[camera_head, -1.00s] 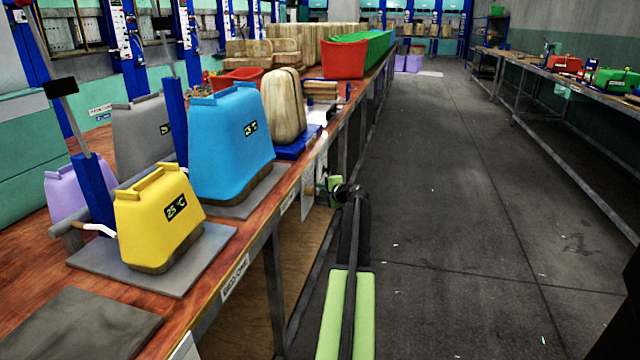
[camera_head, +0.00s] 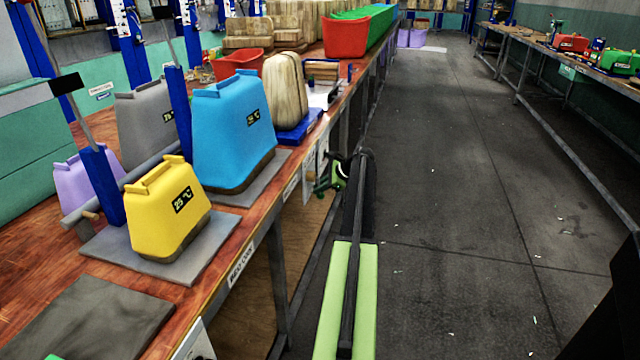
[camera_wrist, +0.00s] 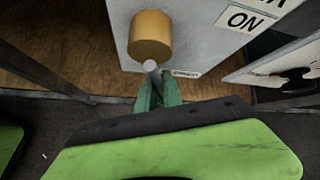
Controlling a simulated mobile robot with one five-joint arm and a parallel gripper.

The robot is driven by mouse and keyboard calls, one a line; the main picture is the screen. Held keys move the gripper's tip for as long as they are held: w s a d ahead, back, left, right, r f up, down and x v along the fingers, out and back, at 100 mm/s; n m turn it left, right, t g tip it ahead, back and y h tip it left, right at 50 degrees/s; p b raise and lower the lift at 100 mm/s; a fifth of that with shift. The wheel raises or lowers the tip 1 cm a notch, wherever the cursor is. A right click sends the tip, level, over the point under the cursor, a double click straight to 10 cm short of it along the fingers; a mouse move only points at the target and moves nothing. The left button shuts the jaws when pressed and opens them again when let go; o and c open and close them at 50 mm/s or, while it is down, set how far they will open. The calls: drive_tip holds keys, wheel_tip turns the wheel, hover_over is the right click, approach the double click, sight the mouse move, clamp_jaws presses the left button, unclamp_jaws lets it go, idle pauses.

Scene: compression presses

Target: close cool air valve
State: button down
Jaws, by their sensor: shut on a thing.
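In the wrist view, an orange-yellow round knob (camera_wrist: 151,36) with a short grey lever (camera_wrist: 152,69) stands out from a light grey panel (camera_wrist: 205,45). An "ON" label (camera_wrist: 243,19) is on the panel to the right of the knob. My gripper (camera_wrist: 158,88) has its green fingers shut on the lever's lower end, just below the knob. Which valve this is cannot be read. In the head view, my gripper (camera_head: 326,184) is at the bench's front side, and the lever is too small to make out there.
Yellow (camera_head: 168,210) and blue (camera_head: 232,135) moulded presses stand on the wooden bench, behind its front edge. A second panel (camera_wrist: 285,62) is to the right in the wrist view. The grey floor (camera_head: 460,220) right of my arm is clear.

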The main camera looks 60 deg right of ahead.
drive_tip(key=shift+s+a+f+m+g+y, duration=0.15)
drive_tip(key=shift+a+m+g+y, duration=0.15)
drive_tip(key=shift+y, duration=0.25)
drive_tip(key=shift+s+a+f+m+g+y, duration=0.15)
drive_tip(key=shift+a+m+y, duration=0.15)
drive_tip(key=shift+y, duration=0.2)
drive_tip(key=shift+s+a+f+m+g+y, duration=0.1)
drive_tip(key=shift+s+a+m+g+y, duration=0.1)
drive_tip(key=shift+a+y, duration=0.3)
drive_tip(key=c, duration=1.5)
unclamp_jaws()
drive_tip(key=shift+w, duration=0.1)
drive_tip(key=shift+c, duration=0.2)
drive_tip(key=shift+o, duration=0.2)
drive_tip(key=shift+r, duration=0.1)
drive_tip(key=shift+w, duration=0.1)
